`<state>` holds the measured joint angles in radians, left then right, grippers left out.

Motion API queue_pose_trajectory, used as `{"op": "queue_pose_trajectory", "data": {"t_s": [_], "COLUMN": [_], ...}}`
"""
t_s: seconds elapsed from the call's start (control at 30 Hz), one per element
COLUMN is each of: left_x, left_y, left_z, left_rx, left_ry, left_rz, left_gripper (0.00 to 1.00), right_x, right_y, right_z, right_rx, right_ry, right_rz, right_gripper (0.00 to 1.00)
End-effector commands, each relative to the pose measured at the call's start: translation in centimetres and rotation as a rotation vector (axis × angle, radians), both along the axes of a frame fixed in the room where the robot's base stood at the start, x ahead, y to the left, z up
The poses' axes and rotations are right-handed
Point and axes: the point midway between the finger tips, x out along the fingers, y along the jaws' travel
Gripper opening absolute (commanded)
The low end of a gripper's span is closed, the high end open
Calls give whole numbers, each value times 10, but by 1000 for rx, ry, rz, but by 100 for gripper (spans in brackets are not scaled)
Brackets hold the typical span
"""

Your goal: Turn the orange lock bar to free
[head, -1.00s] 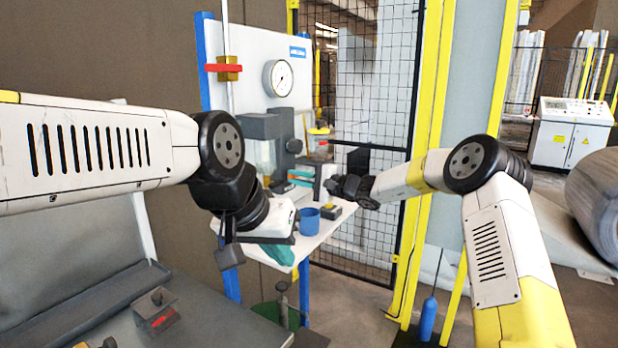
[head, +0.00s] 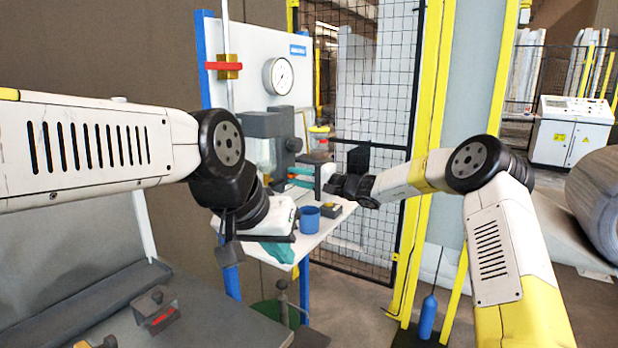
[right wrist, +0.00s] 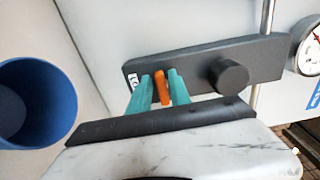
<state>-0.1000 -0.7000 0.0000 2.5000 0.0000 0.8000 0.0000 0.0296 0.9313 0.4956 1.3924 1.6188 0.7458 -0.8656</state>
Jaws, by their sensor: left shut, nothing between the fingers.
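The orange lock bar (right wrist: 162,88) sits on a dark grey plate (right wrist: 200,62) with a round knob (right wrist: 229,76). It also shows small in the head view (head: 299,177). My right gripper (right wrist: 160,84) has its teal fingers on either side of the bar, very close to it. Whether both fingers touch the bar is unclear. In the head view my right gripper (head: 302,178) reaches in from the right, in front of the white panel. My left gripper (head: 275,252) is shut and empty, low over the front edge of the small white table.
A blue cup (head: 309,218) and a small dark box with a yellow top (head: 331,209) stand on the white table (head: 308,244). A round gauge (head: 278,76) and a red bar (head: 223,66) are above. Black mesh fencing (head: 385,110) stands behind.

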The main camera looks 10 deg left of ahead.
Motion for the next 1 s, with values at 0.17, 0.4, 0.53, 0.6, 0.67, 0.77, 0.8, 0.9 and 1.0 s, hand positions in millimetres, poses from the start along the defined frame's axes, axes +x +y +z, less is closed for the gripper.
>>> {"op": "queue_pose_trajectory", "data": {"t_s": [0.17, 0.4, 0.53, 0.6, 0.67, 0.77, 0.8, 0.9, 1.0], "left_x": [0, 0, 0, 0, 0, 0, 0, 0, 0], "left_y": [0, 0, 0, 0, 0, 0, 0, 0, 0], "left_z": [0, 0, 0, 0, 0, 0, 0, 0, 0], "left_rx": [0, 0, 0, 0, 0, 0, 0, 0, 0], "left_ry": [0, 0, 0, 0, 0, 0, 0, 0, 0], "left_rz": [0, 0, 0, 0, 0, 0, 0, 0, 0], "left_gripper": [0, 0, 0, 0, 0, 0, 0, 0, 0], "right_x": [0, -1, -7, -11, -15, -20, -22, -25, -27], "right_y": [0, -4, -21, -33, -43, -58, -62, -70, -73], "right_z": [0, 0, 0, 0, 0, 0, 0, 0, 0], "right_rx": [0, 1, 1, -1, 0, 0, 0, 0, 0], "right_ry": [1, 2, 3, 1, 2, 2, 2, 1, 1], "right_rz": [0, -1, -2, -2, -2, -2, -2, 0, 1], "right_gripper": [35, 35, 35, 35, 35, 35, 35, 35, 35]}}
